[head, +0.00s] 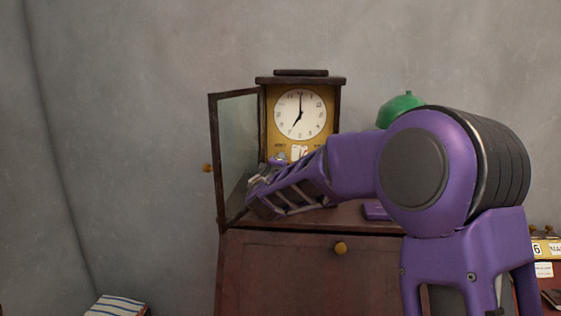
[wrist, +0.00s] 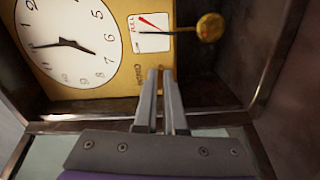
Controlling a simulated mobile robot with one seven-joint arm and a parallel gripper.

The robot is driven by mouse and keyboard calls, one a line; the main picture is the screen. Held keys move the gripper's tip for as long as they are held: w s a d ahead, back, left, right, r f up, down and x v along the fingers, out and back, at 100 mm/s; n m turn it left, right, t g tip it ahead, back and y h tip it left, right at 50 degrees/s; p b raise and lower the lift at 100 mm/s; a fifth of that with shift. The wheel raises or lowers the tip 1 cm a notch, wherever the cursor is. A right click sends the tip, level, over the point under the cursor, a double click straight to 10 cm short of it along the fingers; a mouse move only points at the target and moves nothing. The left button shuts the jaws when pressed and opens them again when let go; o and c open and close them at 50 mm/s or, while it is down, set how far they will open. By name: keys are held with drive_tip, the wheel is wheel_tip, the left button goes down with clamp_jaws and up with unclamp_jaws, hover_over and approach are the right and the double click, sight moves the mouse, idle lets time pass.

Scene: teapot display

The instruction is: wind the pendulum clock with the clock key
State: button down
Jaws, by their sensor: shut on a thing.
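The pendulum clock (head: 263,113) stands on a brown cabinet, its glass door (head: 238,146) swung open to the left. Its white dial (head: 299,114) also shows in the wrist view (wrist: 65,42), turned sideways. Beside that dial are a small white gauge (wrist: 150,42) with a red needle and a round brass pendulum bob (wrist: 209,27). My gripper (wrist: 162,72) reaches into the case, its fingertips close to the yellow front below the dial. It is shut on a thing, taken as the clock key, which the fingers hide. I cannot tell whether it touches the clock.
The open door stands close beside my gripper, and the case's dark frame (wrist: 90,123) surrounds the opening. A green rounded object (head: 400,107) is behind my arm at right. A purple object (head: 376,211) lies on the cabinet top (head: 330,220). A striped thing (head: 117,305) is low at left.

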drive_tip(key=shift+r, duration=0.2)
drive_tip(key=c, duration=1)
unclamp_jaws()
drive_tip(key=shift+f, duration=0.15)
drive_tip(key=s, duration=1.7)
drive_tip(key=shift+s+a, duration=0.15)
drive_tip(key=shift+a, duration=0.15)
